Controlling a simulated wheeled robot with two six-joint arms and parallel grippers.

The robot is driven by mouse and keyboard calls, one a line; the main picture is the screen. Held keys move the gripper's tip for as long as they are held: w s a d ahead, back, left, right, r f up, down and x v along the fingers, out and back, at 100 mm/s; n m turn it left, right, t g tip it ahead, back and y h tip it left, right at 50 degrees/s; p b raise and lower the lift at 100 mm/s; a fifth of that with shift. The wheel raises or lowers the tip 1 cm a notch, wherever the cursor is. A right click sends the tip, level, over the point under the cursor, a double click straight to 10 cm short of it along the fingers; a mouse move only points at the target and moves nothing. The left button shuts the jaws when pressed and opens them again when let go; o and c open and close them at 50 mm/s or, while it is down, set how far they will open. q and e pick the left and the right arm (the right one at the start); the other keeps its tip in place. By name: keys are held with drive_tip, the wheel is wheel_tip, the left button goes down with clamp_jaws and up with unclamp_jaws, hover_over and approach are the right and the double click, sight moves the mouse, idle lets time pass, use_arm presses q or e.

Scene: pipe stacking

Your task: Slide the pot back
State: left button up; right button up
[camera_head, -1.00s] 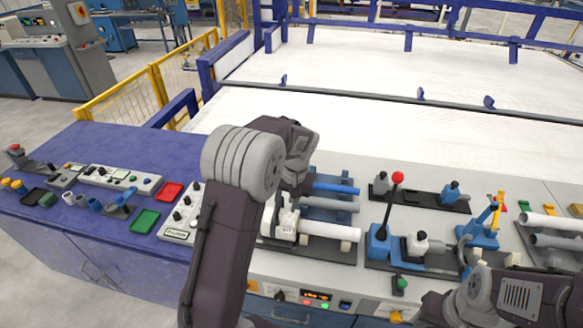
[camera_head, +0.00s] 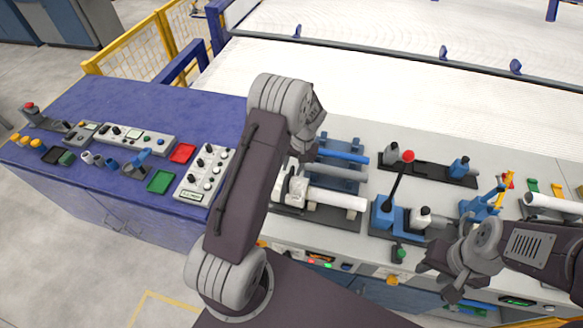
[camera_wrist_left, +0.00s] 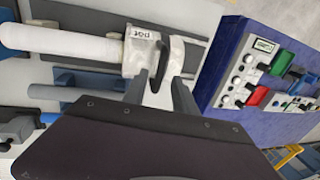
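The pot (camera_head: 294,186) is a white block on a dark base, with a white pipe (camera_head: 337,199) running out to its right in the head view. In the left wrist view the pot (camera_wrist_left: 142,52) carries the label "pot", and its pipe (camera_wrist_left: 65,42) points left. My left gripper (camera_head: 306,152) is close above the pot, partly hidden by my own wrist. In the left wrist view its fingers (camera_wrist_left: 163,88) reach the pot's edge; contact and grip are unclear. My right gripper (camera_head: 437,280) is apart, near the counter's front edge, its fingers spread and empty.
A blue pipe (camera_head: 345,157) and a grey pipe (camera_head: 333,173) lie behind the white pipe. A red-knobbed lever (camera_head: 402,180) stands to the right. A button panel (camera_head: 206,173) and a green tray (camera_head: 160,181) are on the left.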

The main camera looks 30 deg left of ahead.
sight(291, 187)
use_arm(q)
drive_tip(key=shift+s+f, duration=0.25)
drive_tip(key=shift+f, duration=0.25)
drive_tip(key=shift+s+f, duration=0.2)
drive_tip(key=shift+f, duration=0.25)
drive_tip(key=shift+w+a+f, duration=0.1)
drive_tip(key=shift+w+f, duration=0.05)
clamp_jaws()
drive_tip(key=shift+w, duration=0.1)
idle(0.5)
